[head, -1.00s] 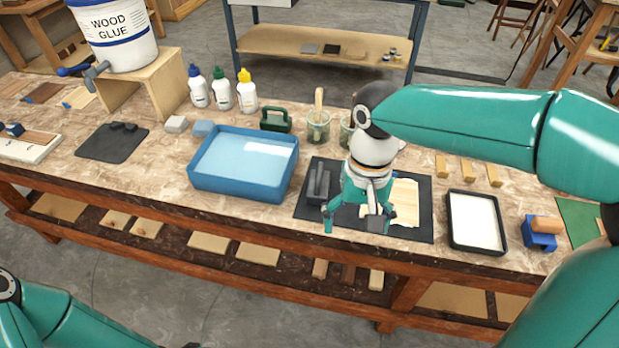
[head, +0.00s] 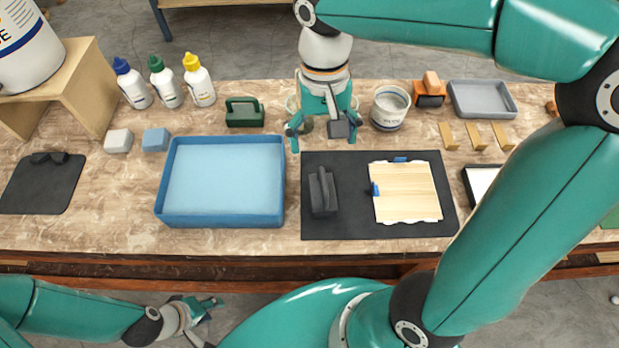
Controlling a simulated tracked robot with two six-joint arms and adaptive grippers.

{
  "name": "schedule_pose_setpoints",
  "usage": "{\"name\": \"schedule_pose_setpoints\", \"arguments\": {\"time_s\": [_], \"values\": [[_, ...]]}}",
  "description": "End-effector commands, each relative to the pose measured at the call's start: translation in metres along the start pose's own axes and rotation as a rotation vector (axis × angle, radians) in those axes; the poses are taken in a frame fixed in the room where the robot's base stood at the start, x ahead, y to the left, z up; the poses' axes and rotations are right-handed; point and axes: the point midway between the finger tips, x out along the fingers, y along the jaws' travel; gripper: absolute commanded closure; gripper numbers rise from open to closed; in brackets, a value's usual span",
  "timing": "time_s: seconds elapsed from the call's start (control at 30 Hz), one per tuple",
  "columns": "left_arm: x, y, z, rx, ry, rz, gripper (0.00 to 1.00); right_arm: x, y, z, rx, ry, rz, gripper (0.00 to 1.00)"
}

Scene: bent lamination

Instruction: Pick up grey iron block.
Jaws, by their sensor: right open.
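The grey iron block (head: 323,194), dark with a raised bar on top, lies on the left part of a black mat (head: 348,229). My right gripper (head: 322,142) is open with nothing between its fingers. It appears in the picture just above the block, near the mat's far edge, apart from the block. Its height over the table is hard to judge. My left gripper (head: 207,309) is low in the picture, in front of the table's near edge and away from the block. Its finger opening is too small and unclear to tell.
A light wooden sheet (head: 407,194) with blue clips lies right of the block. A blue tray (head: 169,191) stands close to the mat's left. A green-handled block (head: 245,112) and a pot (head: 389,107) stand near my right gripper. My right arm covers the table's right side.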

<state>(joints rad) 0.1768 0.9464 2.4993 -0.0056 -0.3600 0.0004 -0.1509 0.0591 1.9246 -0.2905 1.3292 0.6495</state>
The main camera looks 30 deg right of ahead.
Motion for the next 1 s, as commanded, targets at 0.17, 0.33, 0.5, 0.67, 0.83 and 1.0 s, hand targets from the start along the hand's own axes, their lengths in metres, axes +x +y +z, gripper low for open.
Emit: {"name": "schedule_pose_setpoints", "arguments": {"time_s": [0.17, 0.33, 0.5, 0.67, 0.83, 1.0], "values": [[0.004, -0.001, 0.000, 0.000, 0.000, 0.000, 0.60, 0.032, -0.005, -0.001, -0.018, -0.005, 0.005, 0.12], [0.006, -0.002, 0.000, 0.000, 0.000, 0.000, 0.60, 0.070, -0.008, -0.002, -0.026, -0.007, 0.007, 0.12], [0.008, -0.003, 0.000, 0.000, 0.000, 0.000, 0.60, 0.098, -0.010, -0.002, -0.030, -0.004, 0.006, 0.12], [0.009, -0.003, 0.000, 0.000, 0.000, 0.000, 0.60, 0.109, -0.010, -0.002, -0.031, -0.003, 0.005, 0.12], [0.007, -0.003, 0.000, 0.000, 0.000, 0.000, 0.60, 0.121, -0.009, 0.000, -0.031, -0.005, 0.006, 0.12], [0.007, -0.002, 0.000, 0.000, 0.001, 0.000, 0.60, 0.146, -0.006, 0.003, -0.032, -0.007, 0.007, 0.12]]}}
